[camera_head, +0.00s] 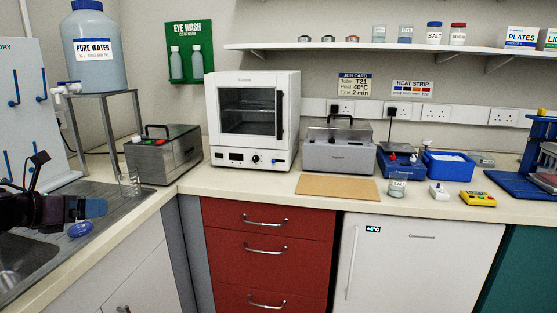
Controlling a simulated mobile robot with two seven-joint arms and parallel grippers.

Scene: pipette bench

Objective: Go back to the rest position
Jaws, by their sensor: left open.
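My left gripper (92,208) reaches in from the left edge, above the sink and its front rim. It is dark with a blue fingertip, and it is open with nothing seen in it. Part of the arm is cut off by the picture's left edge. My right gripper is not in view.
The sink (14,262) lies below the gripper, with a blue round item (80,229) on its rim. A glass beaker (129,184) stands close to the right of the gripper. A steel bath (163,155) stands behind. A tan board (337,188) lies bare on the counter.

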